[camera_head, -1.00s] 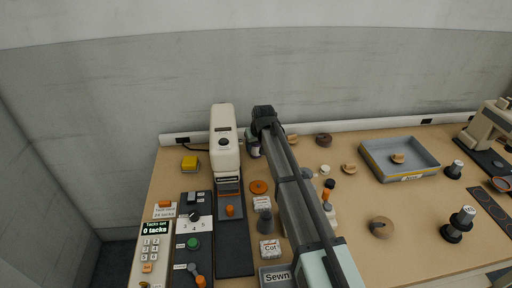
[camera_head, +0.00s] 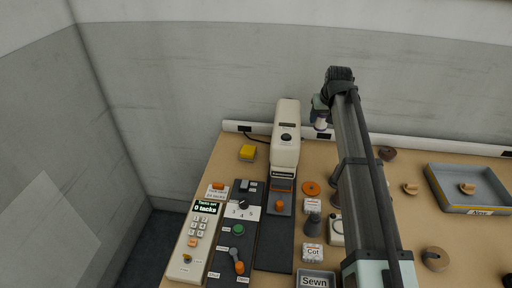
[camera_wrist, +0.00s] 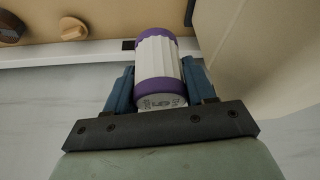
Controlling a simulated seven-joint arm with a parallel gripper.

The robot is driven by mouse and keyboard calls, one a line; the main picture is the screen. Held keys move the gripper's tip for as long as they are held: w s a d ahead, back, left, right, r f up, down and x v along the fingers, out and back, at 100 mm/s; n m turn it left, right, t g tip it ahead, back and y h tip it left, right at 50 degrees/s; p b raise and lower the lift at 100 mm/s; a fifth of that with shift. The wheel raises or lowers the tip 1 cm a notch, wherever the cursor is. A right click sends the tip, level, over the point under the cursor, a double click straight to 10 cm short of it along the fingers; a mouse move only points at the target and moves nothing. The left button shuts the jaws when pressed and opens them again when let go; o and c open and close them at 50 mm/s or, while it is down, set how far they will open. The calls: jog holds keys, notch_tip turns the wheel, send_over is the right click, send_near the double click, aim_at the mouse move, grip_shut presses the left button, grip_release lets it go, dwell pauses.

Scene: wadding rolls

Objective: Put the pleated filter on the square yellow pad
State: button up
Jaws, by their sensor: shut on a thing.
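The pleated filter (camera_wrist: 157,62) is white and ribbed with purple end bands. My gripper (camera_wrist: 158,85) is shut on it, with one blue finger on each side. In the head view my gripper (camera_head: 321,108) is high near the back wall, right of the cream tacking machine, with the filter (camera_head: 320,124) small and partly hidden below it. The square yellow pad (camera_head: 248,152) lies at the back left of the table, left of the machine, with nothing seen on it.
The tall cream machine (camera_head: 286,136) stands between my gripper and the pad. A black cable (camera_head: 255,136) runs behind the pad. Control panels (camera_head: 236,236) fill the front left. A grey tray (camera_head: 448,205) with a wooden roll (camera_head: 467,188) stands at right.

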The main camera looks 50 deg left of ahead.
jog(key=r, duration=1.1)
jog(key=shift+s+a+r, duration=0.2)
jog(key=shift+s+a, duration=0.05)
jog(key=shift+a, duration=0.05)
jog(key=s+a, duration=0.7)
jog(key=s, duration=0.3)
jog(key=s+a, duration=0.8)
jog(key=s, duration=0.2)
send_over(248, 148)
jog(key=shift+f, duration=10.6)
jog(key=shift+f, duration=0.15)
jog(key=o, duration=1.1)
jog(key=shift+c, duration=0.2)
jog(key=v, duration=1.2)
